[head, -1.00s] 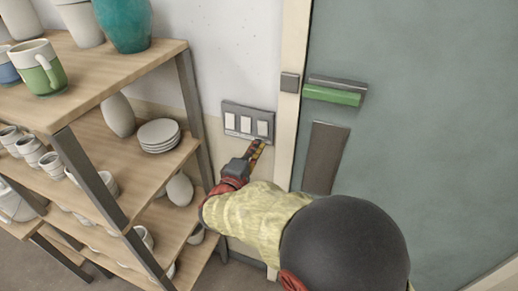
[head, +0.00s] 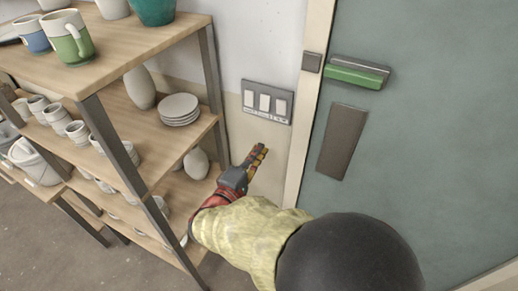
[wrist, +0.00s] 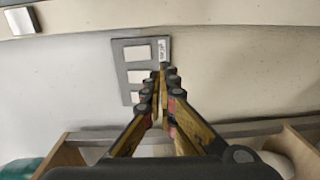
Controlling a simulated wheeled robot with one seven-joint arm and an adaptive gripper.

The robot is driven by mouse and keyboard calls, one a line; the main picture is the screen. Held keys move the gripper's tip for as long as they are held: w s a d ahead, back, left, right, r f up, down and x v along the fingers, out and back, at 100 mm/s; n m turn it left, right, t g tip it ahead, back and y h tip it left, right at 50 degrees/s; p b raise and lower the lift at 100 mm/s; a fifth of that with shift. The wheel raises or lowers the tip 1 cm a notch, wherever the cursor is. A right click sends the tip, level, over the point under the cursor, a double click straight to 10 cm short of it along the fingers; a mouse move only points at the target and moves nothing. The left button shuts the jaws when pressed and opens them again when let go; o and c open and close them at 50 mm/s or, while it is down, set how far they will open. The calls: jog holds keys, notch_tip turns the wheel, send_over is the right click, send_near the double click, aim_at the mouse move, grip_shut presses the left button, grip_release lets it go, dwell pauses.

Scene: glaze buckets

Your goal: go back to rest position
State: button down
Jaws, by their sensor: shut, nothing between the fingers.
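My gripper (head: 257,156) is shut and empty in the head view, pointing up toward the wall below a grey switch panel. The panel (head: 266,101) has three white rocker switches and a label strip along its bottom edge. A gap shows between my fingertips and the panel in the head view. In the wrist view my closed fingers (wrist: 161,78) overlap the panel (wrist: 121,75) in the picture and hide part of it.
A wooden shelf unit (head: 190,35) with cups, vases and a stack of plates (head: 179,109) stands close on the left of my arm. On the right is a grey-green door (head: 430,130) with a green handle (head: 355,77) and a dark plate (head: 342,141). Bare floor shows at lower left.

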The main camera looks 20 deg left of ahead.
jog(key=s+d+f+n+g+h, duration=0.1)
jog(key=s+d+f+g+h, duration=0.3)
jog(key=d+f, duration=0.4)
jog(key=s+d+m+g, duration=0.3)
jog(key=s+d+g, duration=0.1)
jog(key=d, duration=0.4)
jog(key=s+d+m+g, duration=0.2)
jog(key=s+d+g, duration=0.3)
jog(key=d, duration=0.2)
jog(key=s+d+r+m+y, duration=0.2)
jog(key=s+d+r+m, duration=0.2)
jog(key=d+r+m, duration=0.2)
jog(key=s+d+r+m+t+y, duration=0.1)
jog(key=s+d+r+m+y, duration=0.2)
jog(key=d+r+m, duration=0.4)
jog(key=s+d, duration=0.1)
jog(key=d, duration=0.2)
jog(key=shift+d+y, duration=0.15)
jog(key=shift+y, duration=0.15)
